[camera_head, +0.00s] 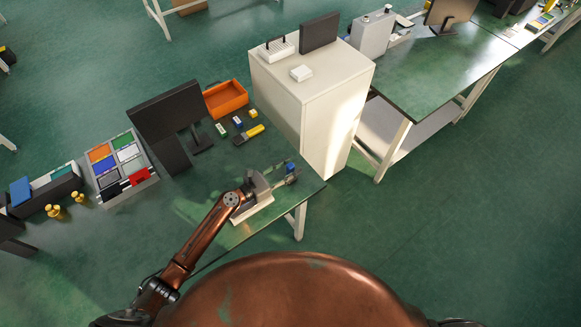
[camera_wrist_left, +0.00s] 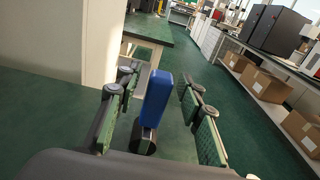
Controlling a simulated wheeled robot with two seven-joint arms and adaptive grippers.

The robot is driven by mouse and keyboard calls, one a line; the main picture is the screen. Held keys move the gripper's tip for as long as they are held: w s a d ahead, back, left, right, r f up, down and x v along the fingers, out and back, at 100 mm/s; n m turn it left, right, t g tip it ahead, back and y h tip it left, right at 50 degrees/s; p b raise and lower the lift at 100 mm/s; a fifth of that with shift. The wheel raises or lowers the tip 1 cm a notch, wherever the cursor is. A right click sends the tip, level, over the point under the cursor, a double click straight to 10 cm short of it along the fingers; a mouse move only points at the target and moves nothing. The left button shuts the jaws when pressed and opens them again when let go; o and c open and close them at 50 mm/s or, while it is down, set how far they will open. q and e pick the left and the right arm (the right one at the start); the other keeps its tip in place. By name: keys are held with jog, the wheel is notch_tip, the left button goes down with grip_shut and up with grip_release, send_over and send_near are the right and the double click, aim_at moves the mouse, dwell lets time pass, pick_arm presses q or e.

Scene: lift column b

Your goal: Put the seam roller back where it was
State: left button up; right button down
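A blue block-like piece with a dark lower end (camera_wrist_left: 157,98), seemingly the seam roller, stands between my left gripper's fingers in the left wrist view. In the head view its blue part (camera_head: 291,167) shows at the right end of the green-topped table. My left gripper (camera_head: 286,176) is low over that table end. In the left wrist view the fingers (camera_wrist_left: 160,112) are apart, with gaps showing on both sides of the blue piece, so it appears unclamped. Its contact with the table is hidden. My right gripper is not in view.
A grey block on a pale base (camera_head: 250,211) is beside my left wrist. A white cabinet (camera_head: 312,115) stands close behind the gripper. A monitor (camera_head: 168,112), an orange bin (camera_head: 226,98), small items and a tray of coloured compartments (camera_head: 147,184) are further back and left.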

pick_arm(q)
jog(key=shift+a+r, duration=0.1)
jog(key=shift+r, duration=0.1)
jog(key=v, duration=1.2)
jog(key=shift+f, duration=0.1)
